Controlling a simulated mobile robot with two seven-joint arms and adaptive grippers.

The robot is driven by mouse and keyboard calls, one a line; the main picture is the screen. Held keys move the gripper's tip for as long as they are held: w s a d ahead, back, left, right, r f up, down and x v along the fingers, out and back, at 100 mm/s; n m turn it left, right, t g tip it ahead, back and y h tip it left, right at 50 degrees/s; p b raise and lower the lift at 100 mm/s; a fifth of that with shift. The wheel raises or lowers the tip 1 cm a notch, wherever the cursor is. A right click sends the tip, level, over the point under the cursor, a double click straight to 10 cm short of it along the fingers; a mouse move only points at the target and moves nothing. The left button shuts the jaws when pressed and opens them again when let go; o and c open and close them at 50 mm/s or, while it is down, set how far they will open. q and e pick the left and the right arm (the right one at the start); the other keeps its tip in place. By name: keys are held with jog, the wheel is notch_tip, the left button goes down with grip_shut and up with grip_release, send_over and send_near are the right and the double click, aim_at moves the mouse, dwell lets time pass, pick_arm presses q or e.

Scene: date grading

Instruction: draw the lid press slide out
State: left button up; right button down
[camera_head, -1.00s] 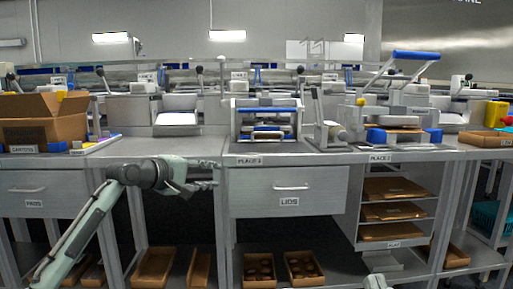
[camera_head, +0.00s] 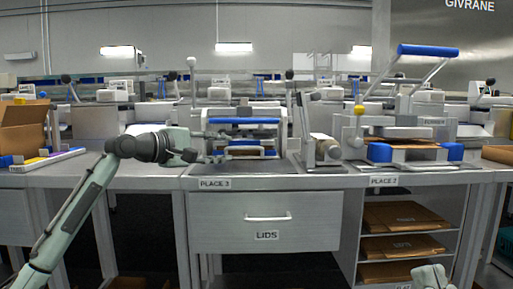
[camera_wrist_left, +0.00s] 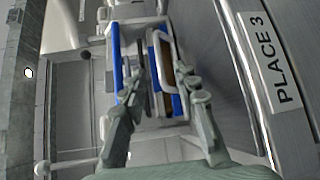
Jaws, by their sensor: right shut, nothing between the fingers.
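The lid press (camera_head: 287,130) stands on the bench behind the PLACE 3 label, a grey frame with a blue bar across its top. Its slide (camera_head: 250,152), with a pale handle and blue edge, sits low inside the frame. In the left wrist view the slide (camera_wrist_left: 181,103) shows its blue edge and a brown strip. My left gripper (camera_head: 201,146) is at the press's left front. In the left wrist view its fingers (camera_wrist_left: 163,100) are spread, with the slide front ahead between them; contact cannot be told. My right gripper (camera_head: 430,277) barely shows at the bottom right, shut and empty.
A LIDS drawer (camera_head: 300,226) is closed below the press. A lever stand (camera_head: 318,146) is right of the press, and a press with a blue-handled lever (camera_head: 428,50) is at PLACE 2. A cardboard box (camera_head: 22,128) stands at the left.

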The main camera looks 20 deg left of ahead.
aim_at(241, 148)
pick_arm(q)
jog(key=shift+b+x, duration=0.3)
jog(key=shift+x, duration=3.65)
jog(key=shift+c, duration=0.6)
grip_shut()
